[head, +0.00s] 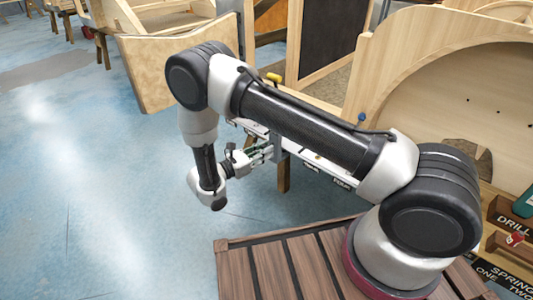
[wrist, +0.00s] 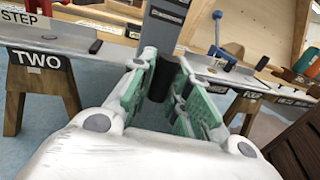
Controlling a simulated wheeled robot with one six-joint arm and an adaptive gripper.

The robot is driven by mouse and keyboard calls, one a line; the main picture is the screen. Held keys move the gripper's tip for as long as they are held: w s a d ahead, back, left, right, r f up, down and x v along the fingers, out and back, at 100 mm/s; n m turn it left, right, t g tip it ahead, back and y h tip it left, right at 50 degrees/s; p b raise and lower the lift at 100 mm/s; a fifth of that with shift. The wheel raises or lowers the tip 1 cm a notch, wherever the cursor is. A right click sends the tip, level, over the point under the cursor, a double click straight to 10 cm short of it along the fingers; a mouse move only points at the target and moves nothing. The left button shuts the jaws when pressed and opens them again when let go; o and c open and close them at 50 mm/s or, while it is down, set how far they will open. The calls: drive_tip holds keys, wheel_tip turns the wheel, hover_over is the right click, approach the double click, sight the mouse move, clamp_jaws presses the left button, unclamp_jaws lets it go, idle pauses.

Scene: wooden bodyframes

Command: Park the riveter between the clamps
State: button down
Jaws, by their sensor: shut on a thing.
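My gripper (head: 266,152) is shut on a dark grey upright block (head: 279,145), which I take to be the riveter. In the wrist view my green-padded fingers (wrist: 165,80) stand on both sides of the block (wrist: 160,40). It has a dark label near its top and a black lower end. A blue-handled tool (wrist: 220,40), perhaps a clamp, stands right of it on the pale ledge. Whether the block touches the ledge, I cannot tell.
The pale ledge (head: 316,166) runs behind my gripper, with labels on its front; "TWO" (wrist: 40,60) reads at left in the wrist view. A curved wooden frame (head: 400,50) rises at the right. A slatted wooden deck (head: 250,270) is in front. Blue floor at left is clear.

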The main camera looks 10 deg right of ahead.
drive_tip(key=c, duration=1.4)
unclamp_jaws()
drive_tip(key=shift+o, duration=0.2)
drive_tip(key=v, duration=1.2)
